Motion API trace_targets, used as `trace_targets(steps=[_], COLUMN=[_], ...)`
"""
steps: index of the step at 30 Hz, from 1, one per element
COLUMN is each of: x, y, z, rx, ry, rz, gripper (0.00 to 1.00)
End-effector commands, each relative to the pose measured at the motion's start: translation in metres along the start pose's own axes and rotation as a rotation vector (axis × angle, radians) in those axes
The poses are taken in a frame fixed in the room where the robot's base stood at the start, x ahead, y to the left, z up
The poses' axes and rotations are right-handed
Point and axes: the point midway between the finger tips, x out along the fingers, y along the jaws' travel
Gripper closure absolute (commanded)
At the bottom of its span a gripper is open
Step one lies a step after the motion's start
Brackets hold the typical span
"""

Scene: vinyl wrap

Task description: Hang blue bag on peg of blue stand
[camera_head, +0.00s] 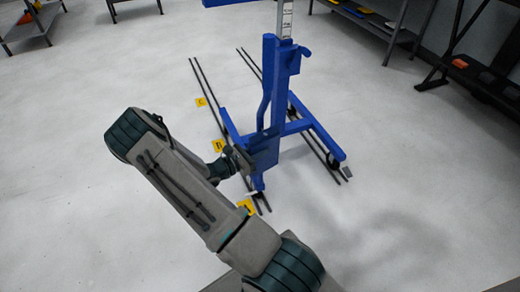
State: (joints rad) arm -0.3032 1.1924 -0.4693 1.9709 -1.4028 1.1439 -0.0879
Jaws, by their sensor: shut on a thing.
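The blue stand (269,85) is upright on the floor ahead, with a tall post and low spread legs. A small hook-like blue peg (305,52) sticks out at the right of the post. My gripper (243,158) is at the end of my arm, low in front of the stand. It is shut on what looks like the blue bag (263,152), a flat blue shape. The bag overlaps the stand's lower part in the picture. Both are the same blue, so I cannot tell whether they touch. The fingertips are small and partly hidden.
Dark rails (207,95) run along the floor on both sides of the stand. Several yellow floor markers (218,145) lie left of it. Shelves (365,22) stand at the back right, and a rack (38,22) at the back left. The floor at left is clear.

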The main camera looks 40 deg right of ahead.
Motion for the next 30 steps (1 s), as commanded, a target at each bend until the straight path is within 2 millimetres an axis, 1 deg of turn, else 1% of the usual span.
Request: trace_targets(steps=[11, 12, 14, 15, 26, 29, 30], x=[0.0, 0.0, 0.0, 0.0, -0.002, -0.01, -0.016], y=[0.0, 0.0, 0.0, 0.001, 0.003, 0.004, 0.005], z=[-0.003, -0.003, -0.003, -0.003, -0.003, -0.002, -0.001], rx=[0.001, 0.001, 0.001, 0.001, 0.003, 0.003, 0.003], ry=[-0.001, -0.001, -0.001, -0.001, 0.001, 0.002, 0.003], rz=[0.0, 0.0, 0.0, 0.001, 0.007, 0.011, 0.014], gripper=[1.0, 0.76, 0.59, 0.53, 0.53, 0.53, 0.53])
